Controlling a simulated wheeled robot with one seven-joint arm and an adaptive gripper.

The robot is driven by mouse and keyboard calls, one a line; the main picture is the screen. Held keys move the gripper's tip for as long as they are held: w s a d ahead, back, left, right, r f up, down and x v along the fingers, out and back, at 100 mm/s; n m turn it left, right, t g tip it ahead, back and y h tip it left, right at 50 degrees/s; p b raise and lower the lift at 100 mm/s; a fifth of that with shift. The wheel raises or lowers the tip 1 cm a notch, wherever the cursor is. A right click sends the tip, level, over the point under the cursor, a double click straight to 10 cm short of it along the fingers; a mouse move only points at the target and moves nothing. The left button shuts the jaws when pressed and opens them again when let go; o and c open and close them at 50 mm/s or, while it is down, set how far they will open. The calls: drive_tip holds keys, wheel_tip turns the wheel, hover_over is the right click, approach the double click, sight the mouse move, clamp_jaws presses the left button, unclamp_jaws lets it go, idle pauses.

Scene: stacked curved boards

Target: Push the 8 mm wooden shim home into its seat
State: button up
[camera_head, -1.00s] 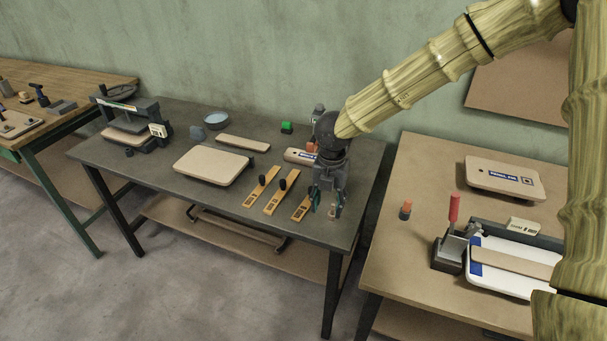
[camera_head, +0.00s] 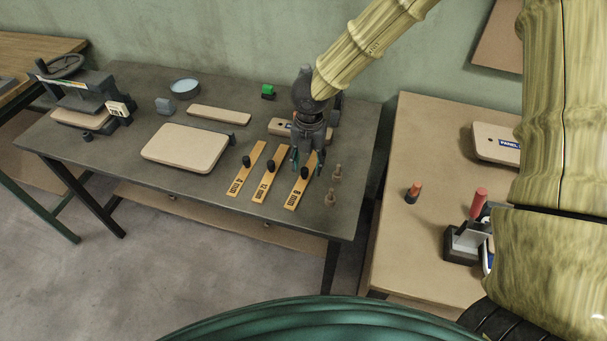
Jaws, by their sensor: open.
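Three yellow wooden shims with black knobs lie side by side on the dark table: a left one (camera_head: 248,168), a middle one (camera_head: 270,178) and a right one (camera_head: 292,195). Their printed numbers are too small to read surely, so I cannot be sure which is the 8 mm one. My gripper (camera_head: 307,163) points down with its fingers apart, over the right shim, close to its knob (camera_head: 304,173). It appears empty; whether a finger touches the knob cannot be told. The far end of the right shim is partly hidden by the gripper. I cannot identify the seat.
Two small pegs (camera_head: 337,173) stand right of the shims. A tan board (camera_head: 185,148), a narrow board (camera_head: 219,115), a blue bowl (camera_head: 185,86) and a press fixture (camera_head: 80,95) are on the dark table (camera_head: 160,200). A brown table (camera_head: 400,240) with a clamp (camera_head: 465,240) stands right, across a gap.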

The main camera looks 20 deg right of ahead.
sight(305, 169)
drive_tip(key=shift+g, duration=0.3)
drive_tip(key=w+f, duration=0.1)
drive_tip(key=f, duration=0.1)
drive_tip(key=w+f+p, duration=0.1)
drive_tip(key=f, duration=0.1)
drive_tip(key=w+f, duration=0.1)
drive_tip(key=f, duration=0.1)
drive_tip(key=shift+w+f+p, duration=0.1)
drive_tip(key=shift+w+p, duration=0.2)
drive_tip(key=shift+p, duration=0.1)
drive_tip(key=shift+s+f, duration=0.15)
drive_tip(key=shift+s, duration=0.35)
drive_tip(key=shift+s+r, duration=0.35)
drive_tip(key=shift+s, duration=0.2)
drive_tip(key=shift+w+f, duration=0.55)
drive_tip(key=shift+w, duration=0.05)
drive_tip(key=c, duration=0.3)
drive_tip(key=shift+w+f, duration=0.1)
drive_tip(key=shift+w, duration=0.05)
drive_tip(key=c, duration=0.7)
drive_tip(key=shift+s+r, duration=0.35)
drive_tip(key=shift+s, duration=0.05)
clamp_jaws()
drive_tip(key=shift+w+f, duration=0.15)
drive_tip(key=shift+w, duration=0.1)
drive_tip(key=shift+r, duration=0.2)
wheel_tip(305, 169, up, 10)
drive_tip(key=shift+s+f+b, duration=0.1)
drive_tip(key=shift+f+b, duration=0.05)
drive_tip(key=shift+b, duration=0.9)
